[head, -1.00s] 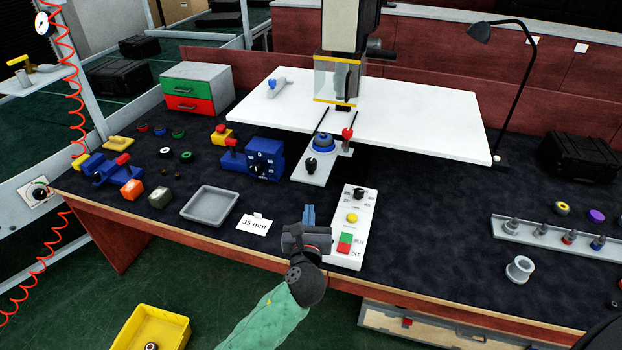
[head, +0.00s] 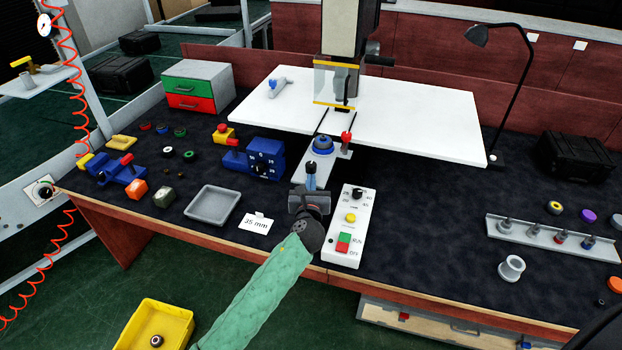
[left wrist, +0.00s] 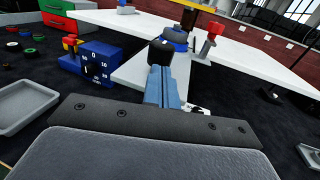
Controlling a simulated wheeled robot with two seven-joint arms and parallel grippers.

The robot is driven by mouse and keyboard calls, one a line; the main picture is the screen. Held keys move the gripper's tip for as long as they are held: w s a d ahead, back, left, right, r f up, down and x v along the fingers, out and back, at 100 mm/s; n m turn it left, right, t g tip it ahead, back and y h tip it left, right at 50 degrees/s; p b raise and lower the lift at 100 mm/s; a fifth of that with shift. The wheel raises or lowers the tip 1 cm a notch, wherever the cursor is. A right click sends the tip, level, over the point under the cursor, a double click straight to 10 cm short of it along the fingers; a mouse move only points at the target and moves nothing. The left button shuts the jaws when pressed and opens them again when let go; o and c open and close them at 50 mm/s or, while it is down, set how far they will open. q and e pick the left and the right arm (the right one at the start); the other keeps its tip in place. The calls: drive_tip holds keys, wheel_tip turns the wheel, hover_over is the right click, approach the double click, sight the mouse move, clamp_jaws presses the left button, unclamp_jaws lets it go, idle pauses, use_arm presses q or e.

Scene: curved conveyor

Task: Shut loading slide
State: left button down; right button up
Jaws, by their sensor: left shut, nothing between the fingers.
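The loading slide, a light grey plate (head: 300,172), sticks out toward me from under the white table of the press. It carries a blue round fixture (head: 322,145) and a black knob (left wrist: 160,52) at its near end. A red-topped knob (head: 346,138) stands beside the fixture. My left gripper (head: 310,178) has its blue fingers shut and empty, pointing at the black knob. In the left wrist view the fingers (left wrist: 163,85) overlap the knob's lower part; I cannot tell whether they touch it. My right gripper is not in view.
A control box (head: 350,225) stands just right of my left gripper. A grey tray (head: 212,206), a 35 mm card (head: 256,223) and a blue dial unit (head: 265,158) lie to the left. The white press table (head: 430,120) spans the back.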

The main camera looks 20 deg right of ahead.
sight(325, 157)
use_arm(q)
drive_tip(key=shift+w+d, duration=0.1)
drive_tip(key=shift+w, duration=0.05)
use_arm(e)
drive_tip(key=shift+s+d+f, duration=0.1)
